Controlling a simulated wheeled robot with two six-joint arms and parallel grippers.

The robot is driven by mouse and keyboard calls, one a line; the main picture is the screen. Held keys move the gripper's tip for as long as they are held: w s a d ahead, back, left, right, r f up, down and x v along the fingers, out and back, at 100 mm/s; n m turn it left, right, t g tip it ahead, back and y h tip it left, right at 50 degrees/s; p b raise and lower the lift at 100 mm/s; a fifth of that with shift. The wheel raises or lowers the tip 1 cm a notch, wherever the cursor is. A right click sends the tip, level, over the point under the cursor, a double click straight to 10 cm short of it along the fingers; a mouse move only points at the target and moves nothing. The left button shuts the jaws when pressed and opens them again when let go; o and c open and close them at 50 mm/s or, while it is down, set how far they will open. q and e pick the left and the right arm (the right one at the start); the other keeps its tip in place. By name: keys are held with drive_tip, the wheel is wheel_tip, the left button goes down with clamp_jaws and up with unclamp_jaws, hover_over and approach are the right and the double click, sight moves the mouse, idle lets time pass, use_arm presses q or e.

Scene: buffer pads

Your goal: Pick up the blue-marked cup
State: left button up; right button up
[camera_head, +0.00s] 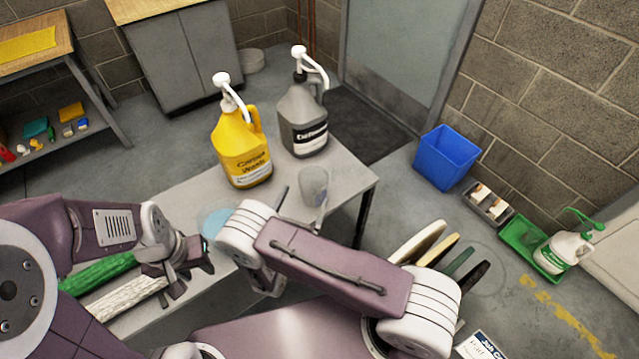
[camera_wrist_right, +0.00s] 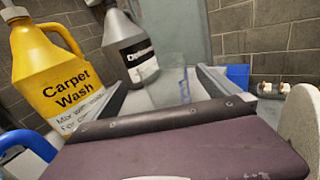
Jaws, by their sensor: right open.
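A clear, greyish cup (camera_head: 313,184) stands upright on the grey table (camera_head: 352,172), near its far right part. A faint bluish patch shows on its side. My right gripper (camera_head: 301,204) is open at the near side of the cup, partly hidden by its own arm. In the right wrist view the see-through cup (camera_wrist_right: 170,88) appears between the two spread fingers, and its lower part is hidden by the gripper body. I cannot tell whether a finger touches it. My left gripper (camera_head: 188,262) is at the table's left part, away from the cup; its jaw gap is unclear.
A yellow Carpet Wash jug (camera_head: 240,150) and a grey pump jug (camera_head: 303,125) stand behind the cup. A light blue round item (camera_head: 216,221) lies left of my right arm. Green (camera_head: 100,272) and white (camera_head: 128,295) rolls lie near my left gripper.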

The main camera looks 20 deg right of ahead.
sight(308, 192)
drive_tip(key=shift+x, duration=1.15)
drive_tip(key=shift+w+d+r, duration=0.15)
drive_tip(key=shift+w+d, duration=0.1)
drive_tip(key=shift+d, duration=0.05)
drive_tip(key=shift+w+d, duration=0.2)
drive_tip(key=shift+w, duration=0.15)
drive_tip(key=x, duration=0.5)
drive_tip(key=shift+f, duration=0.25)
drive_tip(key=c, duration=1.3)
drive_tip(key=shift+r, duration=0.1)
